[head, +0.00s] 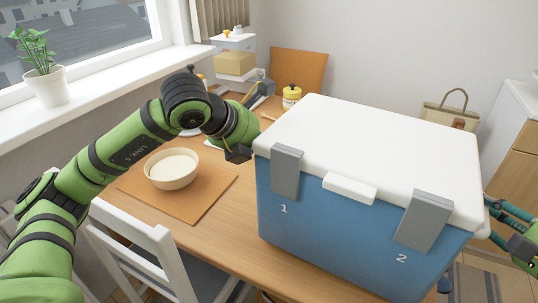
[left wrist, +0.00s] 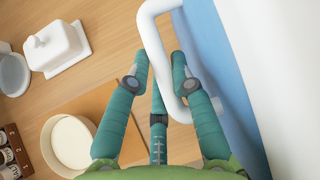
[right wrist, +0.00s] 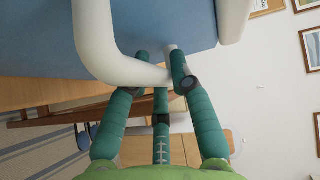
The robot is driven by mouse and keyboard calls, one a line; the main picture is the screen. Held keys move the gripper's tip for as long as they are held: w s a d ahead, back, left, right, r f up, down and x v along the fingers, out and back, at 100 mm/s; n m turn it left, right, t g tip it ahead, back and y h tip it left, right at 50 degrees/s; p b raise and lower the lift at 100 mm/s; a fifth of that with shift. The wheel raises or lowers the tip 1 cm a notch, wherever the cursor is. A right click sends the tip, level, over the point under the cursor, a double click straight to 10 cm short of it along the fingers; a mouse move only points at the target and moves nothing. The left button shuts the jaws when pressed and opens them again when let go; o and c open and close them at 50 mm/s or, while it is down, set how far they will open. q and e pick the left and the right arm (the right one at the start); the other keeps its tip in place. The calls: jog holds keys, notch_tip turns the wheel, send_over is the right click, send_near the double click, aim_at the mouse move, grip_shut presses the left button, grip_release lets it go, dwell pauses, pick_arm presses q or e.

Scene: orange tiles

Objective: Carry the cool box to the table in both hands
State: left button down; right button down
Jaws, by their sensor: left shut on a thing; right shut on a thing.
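The cool box (head: 350,220) is blue with a white lid, grey latches marked 1 and 2, and white side handles. It appears level over the near right part of the wooden table (head: 210,236); whether its base touches the top is hidden. My left gripper (head: 238,152) is at its left side, shut on the white handle, which passes between the fingers in the left wrist view (left wrist: 160,62). My right gripper (head: 488,203) is at its right side, partly cut off in the head view. The right wrist view (right wrist: 160,62) shows it shut on the other handle.
A cream bowl (head: 171,170) stands on an orange mat (head: 196,207) left of the box. A yellow jar (head: 291,96) stands behind it. A white butter dish (left wrist: 56,48) is near my left gripper. A white chair (head: 135,240) stands at the table's near left side.

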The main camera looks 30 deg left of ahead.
pick_arm(q)
jog(key=shift+d+f+b, duration=0.1)
jog(key=shift+f+b, duration=0.55)
pick_arm(e)
jog(key=shift+f, duration=0.65)
pick_arm(q)
jog(key=c, duration=1.1)
grip_release()
pick_arm(e)
jog(key=c, duration=1.1)
grip_release()
pick_arm(q)
jog(key=shift+s, duration=0.1)
pick_arm(e)
jog(key=shift+s, duration=0.15)
pick_arm(q)
jog(key=shift+r, duration=0.1)
jog(key=v, duration=0.8)
pick_arm(e)
jog(key=v, duration=1.2)
